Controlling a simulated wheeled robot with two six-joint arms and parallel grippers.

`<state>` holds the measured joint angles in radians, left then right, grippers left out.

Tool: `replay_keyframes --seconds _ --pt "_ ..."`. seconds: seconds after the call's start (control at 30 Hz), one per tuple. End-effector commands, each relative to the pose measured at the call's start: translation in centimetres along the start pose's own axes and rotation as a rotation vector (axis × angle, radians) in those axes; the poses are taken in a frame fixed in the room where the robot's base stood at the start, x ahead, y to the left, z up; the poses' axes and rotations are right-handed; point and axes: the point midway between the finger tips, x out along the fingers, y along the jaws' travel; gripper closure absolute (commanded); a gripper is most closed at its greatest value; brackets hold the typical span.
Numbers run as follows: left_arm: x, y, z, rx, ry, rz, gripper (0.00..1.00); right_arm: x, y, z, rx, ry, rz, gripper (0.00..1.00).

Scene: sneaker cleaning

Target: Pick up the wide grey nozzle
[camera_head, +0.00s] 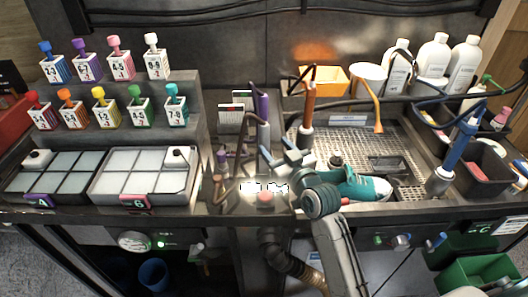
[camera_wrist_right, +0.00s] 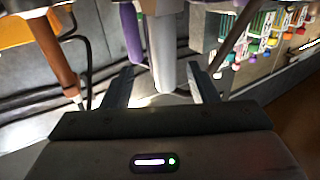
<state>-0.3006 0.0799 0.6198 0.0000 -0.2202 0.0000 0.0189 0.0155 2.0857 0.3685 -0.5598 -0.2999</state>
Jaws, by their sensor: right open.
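In the right wrist view a pale grey cylinder (camera_wrist_right: 163,45), which looks like this nozzle, stands ahead between the finger lines. My right gripper (camera_head: 278,149) is open and empty, close to the nozzle on its right side. In the wrist view my gripper's fingers (camera_wrist_right: 158,72) stand apart; I cannot tell whether they touch the nozzle. My left gripper is not in view.
A teal sneaker (camera_head: 362,186) lies on the metal grate (camera_head: 400,135). A blue tool (camera_head: 455,150) stands at the right. Partitioned trays (camera_head: 143,203) and numbered bottles (camera_head: 118,66) fill the left.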

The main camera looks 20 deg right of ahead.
Motion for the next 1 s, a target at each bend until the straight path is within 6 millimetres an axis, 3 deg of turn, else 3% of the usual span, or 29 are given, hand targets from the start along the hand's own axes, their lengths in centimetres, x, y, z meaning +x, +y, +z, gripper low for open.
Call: replay_keyframes --seconds 0.43,0.73,1.0 --pt "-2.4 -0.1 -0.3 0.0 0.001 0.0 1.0 5.0 -0.6 0.3 0.001 -0.002 0.0 0.47" --pt "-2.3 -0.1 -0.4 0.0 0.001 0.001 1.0 5.5 -0.6 0.6 0.0 -0.002 0.0 0.47" --pt "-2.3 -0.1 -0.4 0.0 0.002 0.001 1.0 5.5 -0.6 0.6 0.0 -0.002 0.001 0.98"
